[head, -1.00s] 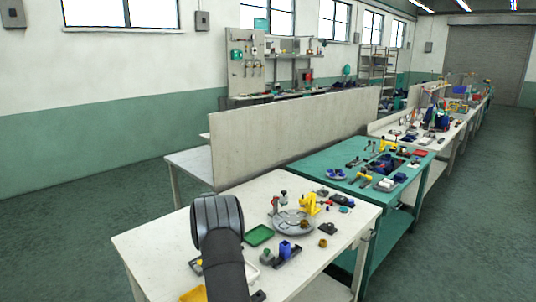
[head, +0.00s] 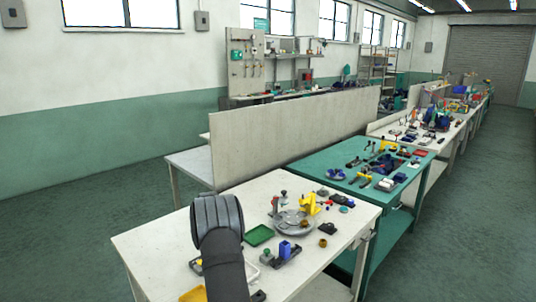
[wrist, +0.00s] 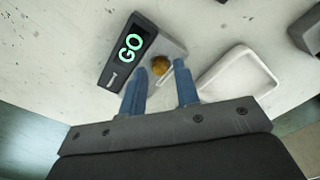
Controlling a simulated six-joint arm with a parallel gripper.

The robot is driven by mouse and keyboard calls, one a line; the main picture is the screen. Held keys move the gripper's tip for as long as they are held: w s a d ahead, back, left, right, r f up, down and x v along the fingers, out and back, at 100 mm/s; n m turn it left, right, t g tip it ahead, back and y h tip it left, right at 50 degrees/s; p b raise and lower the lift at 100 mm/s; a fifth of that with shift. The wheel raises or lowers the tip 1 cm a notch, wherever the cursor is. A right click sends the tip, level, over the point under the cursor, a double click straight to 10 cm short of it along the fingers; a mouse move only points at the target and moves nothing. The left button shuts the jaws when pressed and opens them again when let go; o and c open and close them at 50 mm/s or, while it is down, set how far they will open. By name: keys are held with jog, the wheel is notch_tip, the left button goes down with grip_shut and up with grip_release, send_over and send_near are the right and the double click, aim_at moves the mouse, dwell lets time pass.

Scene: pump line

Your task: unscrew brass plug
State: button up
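In the wrist view a small round brass plug (wrist: 160,65) sits at the near end of a dark gauge block (wrist: 125,55) that has a lit green "GO" on it. The plug is at a pale grey part (wrist: 172,48) of this block. My gripper (wrist: 160,72) has its two blue fingers apart, one on each side of the plug in the picture, with gaps visible. Whether the fingertips are down at the plug's height, I cannot tell. In the head view my arm hides the gripper and the plug.
An empty white tray (wrist: 205,88) lies just right of the right finger. A dark object (wrist: 308,30) is at the far right. In the head view, a green tray (head: 259,235), a blue part (head: 285,249) and a yellow fixture (head: 309,204) stand on the white table.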

jog(key=shift+r, duration=2.1)
jog(key=m, duration=0.5)
jog(key=shift+r, duration=0.15)
jog(key=m, duration=0.6)
jog(key=shift+r, duration=0.25)
jog(key=m, duration=0.6)
jog(key=shift+r, duration=0.2)
jog(key=m, duration=0.4)
jog(key=shift+r+m, duration=0.2)
jog(key=shift+m, duration=0.2)
jog(key=m, duration=0.6)
jog(key=shift+r, duration=0.2)
jog(key=m, duration=0.6)
jog(key=shift+r, duration=0.15)
jog(key=shift+f, duration=3.45)
